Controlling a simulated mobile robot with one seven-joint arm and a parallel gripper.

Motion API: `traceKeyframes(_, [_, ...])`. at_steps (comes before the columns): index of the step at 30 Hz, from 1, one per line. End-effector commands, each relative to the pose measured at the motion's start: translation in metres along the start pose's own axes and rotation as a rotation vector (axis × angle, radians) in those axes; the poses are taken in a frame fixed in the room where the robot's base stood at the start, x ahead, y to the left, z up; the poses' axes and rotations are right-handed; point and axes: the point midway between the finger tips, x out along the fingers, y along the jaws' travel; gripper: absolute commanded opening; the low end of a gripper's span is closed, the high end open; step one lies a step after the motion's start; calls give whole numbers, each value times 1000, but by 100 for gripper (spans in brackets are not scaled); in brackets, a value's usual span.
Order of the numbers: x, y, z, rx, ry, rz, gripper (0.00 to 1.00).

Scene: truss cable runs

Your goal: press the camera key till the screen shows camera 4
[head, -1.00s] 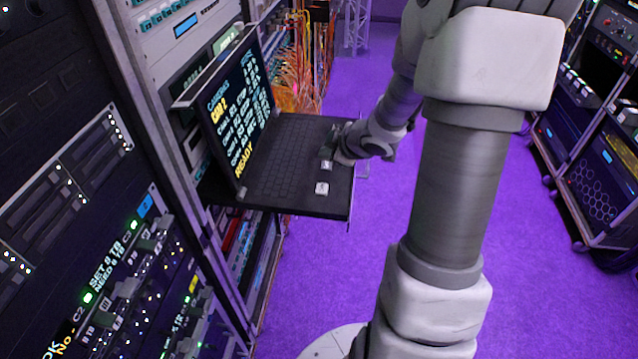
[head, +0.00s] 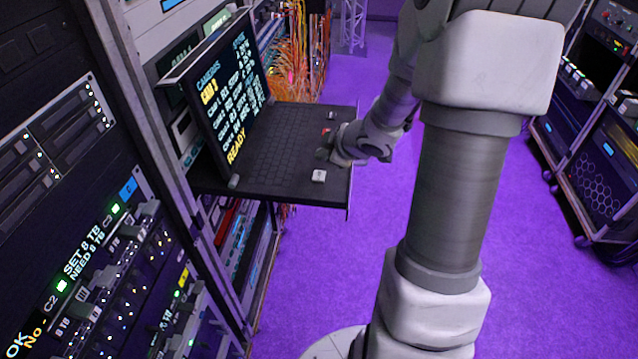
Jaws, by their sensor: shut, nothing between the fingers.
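The screen (head: 228,95) stands up from a pull-out keyboard tray in the rack. Its top lines appear to read CAMERAS and CAM 3, with READY at the bottom. Along the tray's right side are a far pale key (head: 331,115), a red key (head: 326,131) and a near white key (head: 319,176). Key labels are too small to read. My gripper (head: 327,156) is shut and empty, low at the tray between the red key and the near white key. It hides the key there; I cannot tell whether it touches it.
The keyboard tray (head: 262,172) juts out from the left rack, with the dark keyboard (head: 285,140) left of the keys. Orange cables (head: 290,50) hang behind it. Another rack (head: 590,140) stands at right. Purple floor (head: 300,290) lies open between.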

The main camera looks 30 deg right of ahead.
Motion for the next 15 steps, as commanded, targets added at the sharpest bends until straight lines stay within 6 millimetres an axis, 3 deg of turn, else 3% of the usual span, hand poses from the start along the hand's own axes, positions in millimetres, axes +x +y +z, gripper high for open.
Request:
traceKeyframes(6, [21, -15, 15, 0, 0, 0, 0])
traceKeyframes(15, [24, -18, 18, 1, 0, 1, 0])
